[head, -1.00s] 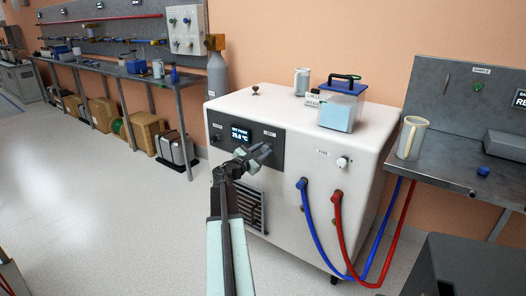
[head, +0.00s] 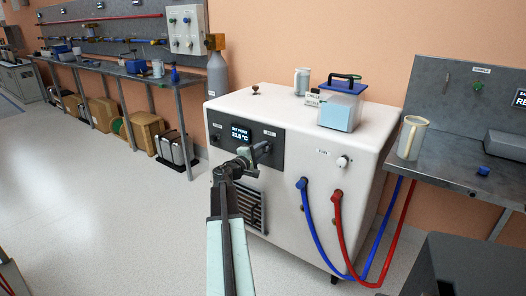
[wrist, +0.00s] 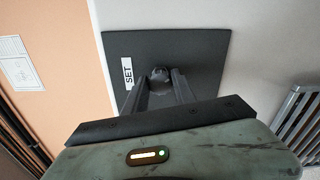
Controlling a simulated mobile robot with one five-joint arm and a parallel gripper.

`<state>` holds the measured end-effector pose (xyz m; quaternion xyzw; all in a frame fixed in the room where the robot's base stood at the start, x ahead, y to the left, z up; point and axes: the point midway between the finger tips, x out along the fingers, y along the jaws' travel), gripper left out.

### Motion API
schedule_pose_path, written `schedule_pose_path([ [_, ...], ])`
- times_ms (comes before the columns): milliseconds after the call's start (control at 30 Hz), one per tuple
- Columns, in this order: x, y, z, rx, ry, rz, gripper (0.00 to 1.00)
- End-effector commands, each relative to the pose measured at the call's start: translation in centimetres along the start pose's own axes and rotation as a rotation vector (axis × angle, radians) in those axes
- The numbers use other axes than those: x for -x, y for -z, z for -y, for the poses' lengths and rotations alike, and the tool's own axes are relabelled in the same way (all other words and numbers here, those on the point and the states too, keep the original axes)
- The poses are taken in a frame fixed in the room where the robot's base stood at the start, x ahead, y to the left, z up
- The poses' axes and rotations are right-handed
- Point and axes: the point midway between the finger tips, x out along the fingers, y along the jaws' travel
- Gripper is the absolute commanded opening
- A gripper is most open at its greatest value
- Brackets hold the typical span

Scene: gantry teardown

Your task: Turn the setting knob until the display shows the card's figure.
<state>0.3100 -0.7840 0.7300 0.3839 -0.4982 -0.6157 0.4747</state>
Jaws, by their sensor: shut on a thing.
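The setting knob (wrist: 159,72) is a dark round knob on a dark panel, beside a white SET label (wrist: 127,72) in the wrist view. My gripper (wrist: 158,82) is shut on the knob, one finger on each side. In the head view my gripper (head: 262,149) is at the panel's right part and hides most of the knob. The lit display (head: 240,136) on the white chiller's front reads SET POINT and about 21.8 °C, in small blurred digits. A small white card (head: 312,99) stands on the chiller's top; its figure is too small to read.
The white chiller (head: 290,110) carries a blue-lidded container (head: 339,112) and a mug (head: 302,80). A fan knob (head: 342,161) and blue and red hoses (head: 339,230) are on its front. A bench (head: 460,165) stands at right.

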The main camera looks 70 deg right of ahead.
Motion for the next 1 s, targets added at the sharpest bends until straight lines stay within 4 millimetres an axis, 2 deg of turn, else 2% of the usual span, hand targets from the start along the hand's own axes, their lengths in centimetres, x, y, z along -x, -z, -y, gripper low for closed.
schedule_pose_path([
  [333,0.08,-0.12,0.18,-0.123,0.003,0.003,0.00],
  [833,0.08,-0.16,0.20,-0.140,0.004,0.004,0.00],
  [867,0.08,-0.16,0.20,-0.140,0.004,0.004,0.35],
  [900,0.08,-0.17,0.21,-0.140,0.004,0.004,0.46],
  [933,0.08,-0.16,0.20,-0.139,0.004,0.004,0.54],
  [1000,0.06,-0.13,0.17,-0.139,0.003,0.003,0.54],
])
